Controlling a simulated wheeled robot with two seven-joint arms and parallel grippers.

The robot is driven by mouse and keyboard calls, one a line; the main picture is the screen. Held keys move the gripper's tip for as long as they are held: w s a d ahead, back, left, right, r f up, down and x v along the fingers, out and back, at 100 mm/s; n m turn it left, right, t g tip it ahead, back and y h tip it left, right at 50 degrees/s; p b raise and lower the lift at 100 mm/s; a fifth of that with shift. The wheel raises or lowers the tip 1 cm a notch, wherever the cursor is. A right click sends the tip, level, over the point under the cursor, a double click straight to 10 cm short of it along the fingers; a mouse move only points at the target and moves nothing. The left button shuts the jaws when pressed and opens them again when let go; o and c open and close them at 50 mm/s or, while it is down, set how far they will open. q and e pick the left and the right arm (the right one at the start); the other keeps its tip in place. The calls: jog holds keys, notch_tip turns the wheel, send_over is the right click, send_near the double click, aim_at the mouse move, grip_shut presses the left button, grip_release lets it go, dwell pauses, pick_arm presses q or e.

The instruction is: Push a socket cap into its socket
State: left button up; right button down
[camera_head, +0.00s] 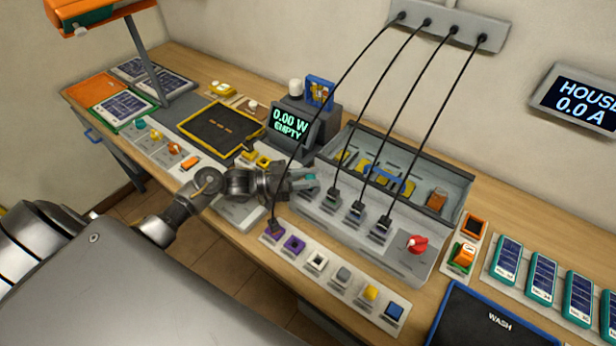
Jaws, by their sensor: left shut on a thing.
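My left gripper (304,183) is shut at the left end of the grey socket box (318,213). A small teal piece (311,177) shows at its fingertips; the fingers hide most of it, and I cannot tell whether it touches a socket. Three black plugs (357,210) stand in the box's sloped front, right of the gripper. A pale strip (330,283) in front carries a row of square pieces: purple (294,243), white (316,261), grey (343,274), yellow (370,292) and blue (394,311). A fourth plug (274,226) stands at its left end. My right gripper is out of view.
Black cables (400,120) hang from a wall bar (450,25) across the box. A red knob (417,244) sits at the box's right. A display (290,128) reading "0.00 W EMPTY" stands behind the gripper. A blue-edged WASH mat (470,325) lies front right.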

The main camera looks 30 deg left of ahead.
pick_arm(q)
jog(key=shift+f+b, duration=0.4)
jog(key=shift+f, duration=0.15)
jog(key=o, duration=0.7)
jog(key=shift+s+a, duration=0.1)
